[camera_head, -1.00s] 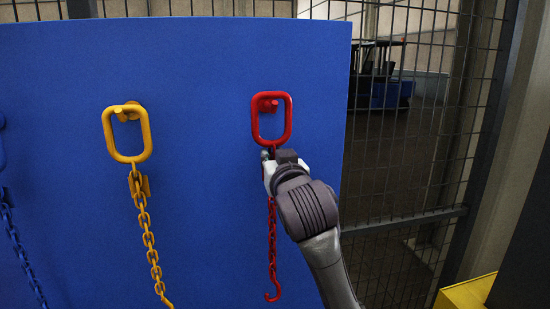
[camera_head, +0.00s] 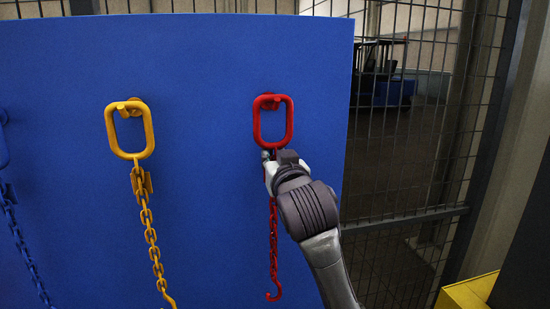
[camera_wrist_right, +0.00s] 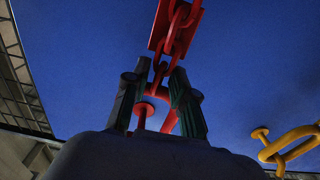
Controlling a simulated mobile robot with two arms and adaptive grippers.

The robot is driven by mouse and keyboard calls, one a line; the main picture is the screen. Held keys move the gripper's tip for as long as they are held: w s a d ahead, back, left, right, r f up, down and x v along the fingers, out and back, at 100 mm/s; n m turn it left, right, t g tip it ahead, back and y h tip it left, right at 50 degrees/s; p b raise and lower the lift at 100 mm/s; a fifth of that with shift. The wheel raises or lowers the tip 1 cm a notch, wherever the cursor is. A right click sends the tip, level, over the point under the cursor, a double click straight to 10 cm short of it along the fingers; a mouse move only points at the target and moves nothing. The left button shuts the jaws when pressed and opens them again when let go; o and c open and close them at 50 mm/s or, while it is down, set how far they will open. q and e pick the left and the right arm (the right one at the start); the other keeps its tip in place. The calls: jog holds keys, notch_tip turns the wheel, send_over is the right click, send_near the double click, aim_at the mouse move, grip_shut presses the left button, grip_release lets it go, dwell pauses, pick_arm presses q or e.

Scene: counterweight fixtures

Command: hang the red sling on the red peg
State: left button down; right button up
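The red sling (camera_head: 290,125) has a rounded ring at the top, with a red chain and a hook below it. The ring is around the red peg (camera_head: 267,101) on the blue board, with its top bar at the peg. I cannot tell whether its weight rests there. My right gripper (camera_head: 269,157) is at the lower end of the ring, where the chain starts. In the wrist view its two fingers (camera_wrist_right: 160,85) close on the sling from both sides, and the red peg (camera_wrist_right: 145,107) shows between them. My left gripper is not in view.
A yellow sling (camera_head: 151,130) hangs on a yellow peg to the left, and a blue sling (camera_head: 16,225) hangs at the left edge. The blue board (camera_head: 205,200) is clear between red and yellow. A mesh fence (camera_head: 400,170) stands behind, and a yellow block (camera_head: 468,292) is at lower right.

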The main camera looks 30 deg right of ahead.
jog(key=o, duration=0.3)
jog(key=shift+r, duration=0.1)
jog(key=shift+o, duration=0.2)
jog(key=shift+s, duration=0.1)
jog(key=v, duration=0.7)
jog(key=shift+s, duration=0.15)
